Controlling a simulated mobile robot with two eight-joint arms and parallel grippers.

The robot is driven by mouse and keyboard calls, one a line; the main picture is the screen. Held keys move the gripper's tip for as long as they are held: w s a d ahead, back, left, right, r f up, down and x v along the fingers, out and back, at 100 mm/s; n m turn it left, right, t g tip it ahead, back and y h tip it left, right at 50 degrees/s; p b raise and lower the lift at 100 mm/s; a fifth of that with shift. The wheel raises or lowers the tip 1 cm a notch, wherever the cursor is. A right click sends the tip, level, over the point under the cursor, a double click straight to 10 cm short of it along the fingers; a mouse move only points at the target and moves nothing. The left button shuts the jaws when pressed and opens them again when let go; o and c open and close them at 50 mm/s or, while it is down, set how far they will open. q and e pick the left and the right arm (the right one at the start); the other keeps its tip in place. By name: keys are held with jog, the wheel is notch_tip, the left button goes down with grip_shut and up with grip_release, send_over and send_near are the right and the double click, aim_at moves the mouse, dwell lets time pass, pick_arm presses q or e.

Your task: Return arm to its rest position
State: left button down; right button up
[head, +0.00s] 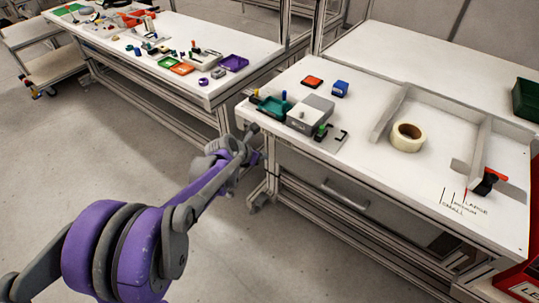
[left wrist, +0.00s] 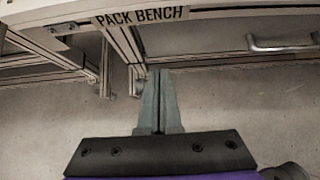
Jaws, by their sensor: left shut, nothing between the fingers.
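My left arm comes in from the lower left of the head view, with purple and grey links. It reaches toward the near left corner of the pack bench (head: 290,155). My left gripper (head: 252,131) is at the arm's far end, close to that corner in the picture; whether it touches the bench I cannot tell. In the left wrist view the two grey fingers of the left gripper (left wrist: 159,78) are together, with nothing between them. The bench edge with its "PACK BENCH" label (left wrist: 142,17) lies beyond the fingertips. My right gripper is not in view.
A second table (head: 215,88) with small parts stands at the back left. The floor (head: 60,160) at left is clear.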

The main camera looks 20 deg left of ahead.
pick_arm(q)
jog(key=s+d+r+m+g, duration=0.15)
jog(key=s+d+m, duration=0.25)
jog(key=s+m, duration=0.45)
jog(key=s+d+r+m+g, duration=0.1)
jog(key=s+d+r+m, duration=0.15)
jog(key=s+m, duration=0.65)
jog(key=s+d+f+m+g+y, duration=0.1)
jog(key=s+f+m, duration=0.1)
jog(key=s+m, duration=0.6)
jog(key=s+d+f+m+y, duration=0.1)
jog(key=s+f+m, duration=0.1)
jog(key=s+m, duration=0.6)
notch_tip(320, 180, up, 15)
jog(key=w+p, duration=0.1)
jog(key=p, duration=1.3)
jog(key=shift+w+r+n, duration=0.2)
jog(key=shift+w+n, duration=0.15)
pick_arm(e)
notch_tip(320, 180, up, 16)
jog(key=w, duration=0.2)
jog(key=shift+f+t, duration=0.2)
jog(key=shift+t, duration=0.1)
pick_arm(q)
jog(key=shift+a, duration=0.1)
